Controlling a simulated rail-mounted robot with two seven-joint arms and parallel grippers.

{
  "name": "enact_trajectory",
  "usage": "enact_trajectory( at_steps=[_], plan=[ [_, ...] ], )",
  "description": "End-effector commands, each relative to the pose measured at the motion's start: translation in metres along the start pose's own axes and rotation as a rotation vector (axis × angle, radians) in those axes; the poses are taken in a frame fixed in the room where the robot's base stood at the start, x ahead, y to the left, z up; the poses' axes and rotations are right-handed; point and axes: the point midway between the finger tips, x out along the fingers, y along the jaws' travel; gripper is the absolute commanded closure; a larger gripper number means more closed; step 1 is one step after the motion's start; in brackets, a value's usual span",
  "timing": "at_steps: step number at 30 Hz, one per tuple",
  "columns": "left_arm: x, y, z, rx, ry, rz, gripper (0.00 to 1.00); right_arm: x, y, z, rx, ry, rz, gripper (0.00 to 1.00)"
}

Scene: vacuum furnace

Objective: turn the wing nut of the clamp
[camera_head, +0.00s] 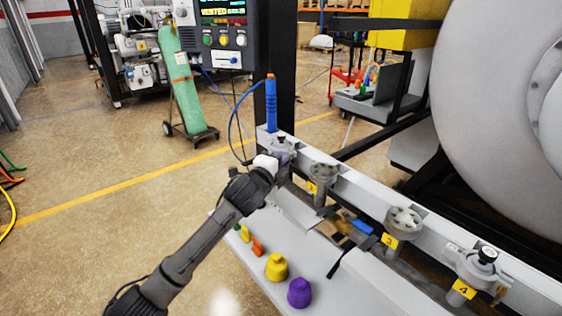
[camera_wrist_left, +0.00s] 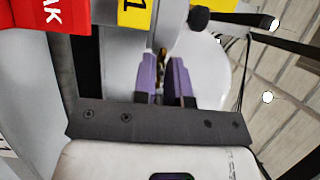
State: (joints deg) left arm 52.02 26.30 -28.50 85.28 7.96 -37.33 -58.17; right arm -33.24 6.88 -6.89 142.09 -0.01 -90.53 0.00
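The clamp (camera_head: 282,142) is at the far left end of the grey rail, with its black knob on top. My left gripper (camera_head: 284,156) is at this clamp and hides part of it. In the left wrist view the gripper's purple fingers (camera_wrist_left: 166,82) stand a little apart. A small brass-coloured wing nut (camera_wrist_left: 162,62) shows between their tips, nearer the left finger. I see a narrow gap on its right, so the fingers do not look closed on it. A yellow label 1 (camera_wrist_left: 134,11) is just beyond. My right gripper is not in view.
More fittings stand along the rail, including one by label 3 (camera_head: 404,222) and one by label 4 (camera_head: 485,262). A yellow knob (camera_head: 276,267) and a purple knob (camera_head: 299,293) stand on the light shelf. A blue upright cylinder (camera_head: 271,105) is just behind the clamp.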

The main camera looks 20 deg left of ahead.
Motion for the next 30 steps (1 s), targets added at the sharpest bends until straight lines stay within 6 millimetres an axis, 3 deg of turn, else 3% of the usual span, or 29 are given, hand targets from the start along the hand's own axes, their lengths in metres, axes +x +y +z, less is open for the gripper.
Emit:
enact_trajectory(
  at_steps=[4,10,18,27,30],
  plan=[
    [0.000,0.000,0.000,0.000,0.000,0.000,1.00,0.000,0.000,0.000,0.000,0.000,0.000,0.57],
    [0.000,0.000,0.000,0.002,0.000,0.000,1.00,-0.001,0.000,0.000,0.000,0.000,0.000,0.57],
    [0.000,-0.001,0.001,0.104,-0.001,-0.041,1.00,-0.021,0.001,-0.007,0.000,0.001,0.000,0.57],
    [0.000,0.001,0.000,0.116,0.000,-0.048,1.00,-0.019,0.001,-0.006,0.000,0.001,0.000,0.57],
    [0.000,0.001,0.000,0.116,0.000,-0.048,0.86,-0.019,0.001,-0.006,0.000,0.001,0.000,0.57]
  ],
)
